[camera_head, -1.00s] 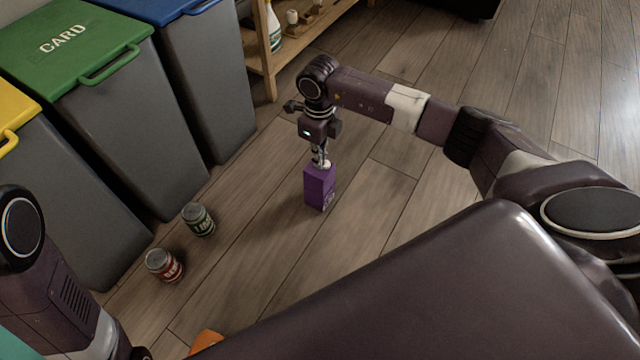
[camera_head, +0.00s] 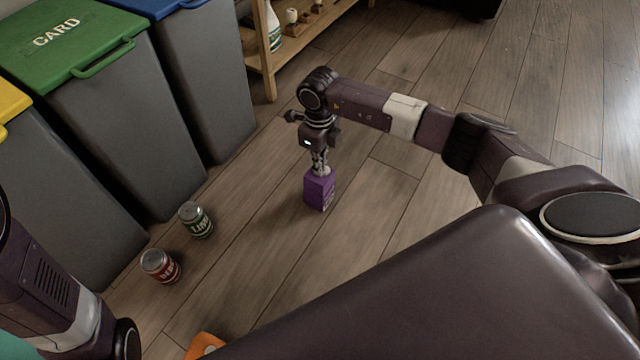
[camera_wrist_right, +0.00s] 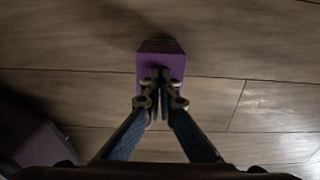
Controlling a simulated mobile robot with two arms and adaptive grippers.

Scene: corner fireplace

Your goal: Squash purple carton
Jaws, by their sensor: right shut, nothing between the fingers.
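The purple carton (camera_head: 319,191) stands upright on the wooden floor in the middle of the head view. It looks short and boxy. My right gripper (camera_head: 320,172) points straight down on its top, with the fingers shut and nothing between them. In the right wrist view the closed fingertips (camera_wrist_right: 160,76) lie over the carton (camera_wrist_right: 161,53), hiding part of its top. My left arm shows at the lower left of the head view, but its gripper fingers are not seen.
Grey bins, one with a green CARD lid (camera_head: 62,42), line the left. A wooden shelf (camera_head: 300,38) is behind. An orange object (camera_head: 204,344) shows at the bottom. Floor right of the carton is clear.

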